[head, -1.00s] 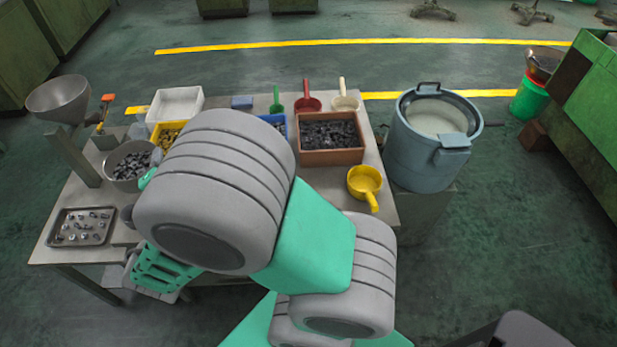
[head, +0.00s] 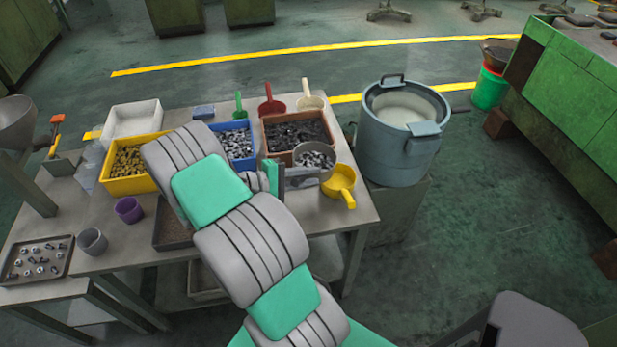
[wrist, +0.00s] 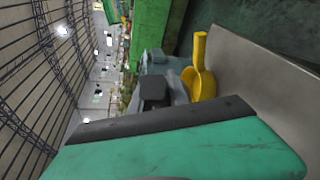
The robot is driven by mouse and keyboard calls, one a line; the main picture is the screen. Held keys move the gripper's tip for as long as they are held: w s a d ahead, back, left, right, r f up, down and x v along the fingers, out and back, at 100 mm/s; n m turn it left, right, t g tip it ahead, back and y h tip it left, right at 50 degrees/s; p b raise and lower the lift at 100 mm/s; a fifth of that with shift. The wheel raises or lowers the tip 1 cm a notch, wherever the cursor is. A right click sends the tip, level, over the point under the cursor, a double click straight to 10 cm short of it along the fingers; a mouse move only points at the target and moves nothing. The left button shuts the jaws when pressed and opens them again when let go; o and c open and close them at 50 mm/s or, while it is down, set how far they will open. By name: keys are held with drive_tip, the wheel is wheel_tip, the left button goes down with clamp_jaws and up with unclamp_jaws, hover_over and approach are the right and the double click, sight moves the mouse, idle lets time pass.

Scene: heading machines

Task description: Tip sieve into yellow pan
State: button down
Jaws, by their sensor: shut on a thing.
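My gripper (head: 273,177) is shut on the sieve (head: 328,168), a round grey bowl with small metal parts in it. The sieve looks about level and is held above the table, in front of the brown bin. The yellow pan (head: 341,184) stands on the table just right of the sieve, its handle pointing to the front. My arm hides part of the gripper in the head view.
The brown bin (head: 271,145) of dark parts, a blue bin (head: 233,127) and a yellow bin (head: 128,185) stand behind. Red (head: 271,105) and cream (head: 311,102) scoops lie at the back edge. A large blue tub (head: 399,150) stands right of the table.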

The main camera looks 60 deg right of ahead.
drive_tip(key=b, duration=0.3)
drive_tip(key=shift+d+f, duration=0.1)
drive_tip(key=shift+f, duration=0.15)
drive_tip(key=shift+y+b, duration=0.3)
drive_tip(key=shift+b, duration=0.7)
drive_tip(key=s+d+r+t+y+p, duration=0.2)
drive_tip(key=s+d+t+y, duration=0.5)
drive_tip(key=y, duration=0.5)
drive_tip(key=d+t+p, duration=0.1)
drive_tip(key=d+t, duration=0.1)
drive_tip(key=t, duration=0.1)
drive_tip(key=shift+m, duration=0.4)
